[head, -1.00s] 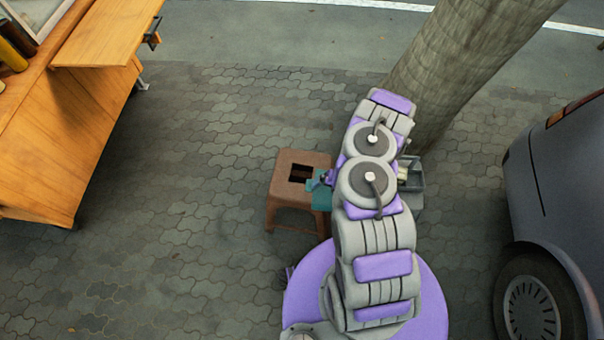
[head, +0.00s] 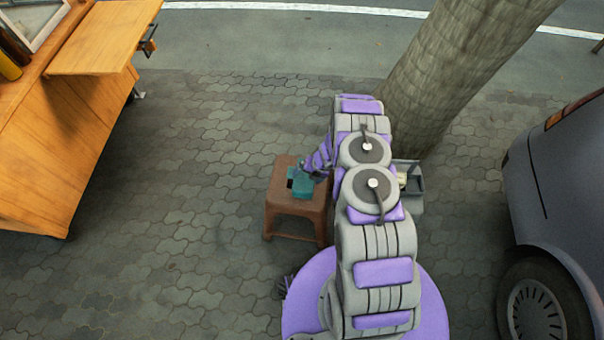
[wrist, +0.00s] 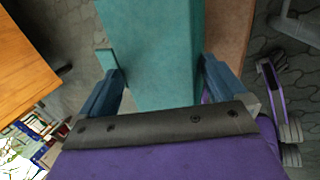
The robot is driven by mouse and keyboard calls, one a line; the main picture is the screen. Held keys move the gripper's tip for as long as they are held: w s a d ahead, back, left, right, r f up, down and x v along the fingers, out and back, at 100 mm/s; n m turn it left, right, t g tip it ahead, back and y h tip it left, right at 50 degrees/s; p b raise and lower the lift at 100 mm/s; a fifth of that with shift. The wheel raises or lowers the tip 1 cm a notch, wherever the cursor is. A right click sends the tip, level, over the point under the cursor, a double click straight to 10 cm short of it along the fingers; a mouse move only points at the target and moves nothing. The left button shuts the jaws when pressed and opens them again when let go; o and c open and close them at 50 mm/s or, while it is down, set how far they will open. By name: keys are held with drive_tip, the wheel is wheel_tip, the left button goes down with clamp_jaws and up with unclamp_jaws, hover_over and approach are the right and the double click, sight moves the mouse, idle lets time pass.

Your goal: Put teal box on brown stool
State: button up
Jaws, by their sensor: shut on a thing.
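The teal box (head: 301,184) is over the seat of the brown stool (head: 284,205) in the head view. My gripper (head: 303,170) is shut on the box, with the purple wrist coming from the right. In the wrist view the teal box (wrist: 160,50) fills the space between the two blue-grey fingers of my gripper (wrist: 160,85). A strip of the brown stool (wrist: 228,35) shows beyond the box's right side. I cannot tell whether the box touches the seat or hangs just above it. Part of the seat is hidden by the box and my gripper.
A grey bin (head: 410,180) stands right of my arm, near a tree trunk (head: 460,70). A wooden desk (head: 70,120) is at left and a grey car (head: 560,190) at right. Paving between desk and stool is clear.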

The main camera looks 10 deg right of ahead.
drive_tip(key=w+a, duration=0.1)
drive_tip(key=w, duration=0.2)
drive_tip(key=shift+a+f, duration=0.15)
drive_tip(key=shift+a, duration=0.25)
drive_tip(key=shift+w+b, duration=0.25)
drive_tip(key=shift+b, duration=0.1)
wheel_tip(320, 180, down, 4)
drive_tip(key=shift+r+b, duration=0.2)
drive_tip(key=shift+b, duration=0.4)
drive_tip(key=o, duration=1.6)
drive_tip(key=shift+a, duration=0.1)
drive_tip(key=shift+o, duration=0.2)
drive_tip(key=shift+r, duration=0.1)
